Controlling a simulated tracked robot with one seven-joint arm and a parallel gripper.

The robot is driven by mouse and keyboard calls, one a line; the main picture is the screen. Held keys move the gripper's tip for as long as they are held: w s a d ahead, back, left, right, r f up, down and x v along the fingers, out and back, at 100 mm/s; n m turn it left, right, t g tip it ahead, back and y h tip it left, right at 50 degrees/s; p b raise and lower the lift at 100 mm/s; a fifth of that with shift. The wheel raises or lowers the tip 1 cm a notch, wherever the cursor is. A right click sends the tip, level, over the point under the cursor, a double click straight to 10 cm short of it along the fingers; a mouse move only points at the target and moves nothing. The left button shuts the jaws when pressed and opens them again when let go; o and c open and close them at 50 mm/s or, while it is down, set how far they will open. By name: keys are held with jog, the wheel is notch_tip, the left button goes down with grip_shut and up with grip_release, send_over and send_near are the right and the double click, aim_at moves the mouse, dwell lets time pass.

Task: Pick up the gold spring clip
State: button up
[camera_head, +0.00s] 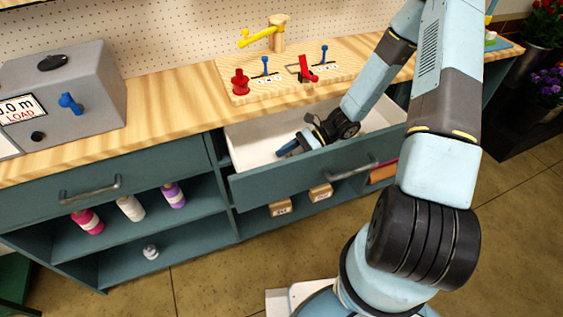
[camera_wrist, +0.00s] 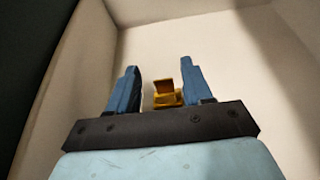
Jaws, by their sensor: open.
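The gold spring clip (camera_wrist: 166,95) lies on the floor of the open white-lined drawer (camera_head: 256,138). In the wrist view it shows between the two blue fingers of my gripper (camera_wrist: 161,85), nearer the right finger. Its lower part is hidden by the gripper's dark crossbar. My gripper is open, with nothing seen held. In the head view my gripper (camera_head: 290,149) reaches down into the drawer, and the clip cannot be seen there. Whether the fingers touch the clip cannot be told.
The drawer's teal front (camera_head: 300,172) and its inner walls surround my gripper. The wooden counter (camera_head: 170,100) lies above and behind, with a wooden board (camera_head: 240,90) carrying red and blue fittings. A grey machine (camera_head: 65,95) stands at the left. Bottles (camera_head: 131,208) stand on the shelf below.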

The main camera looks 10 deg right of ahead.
grip_shut()
dwell(0.4)
jog(key=shift+r, duration=0.1)
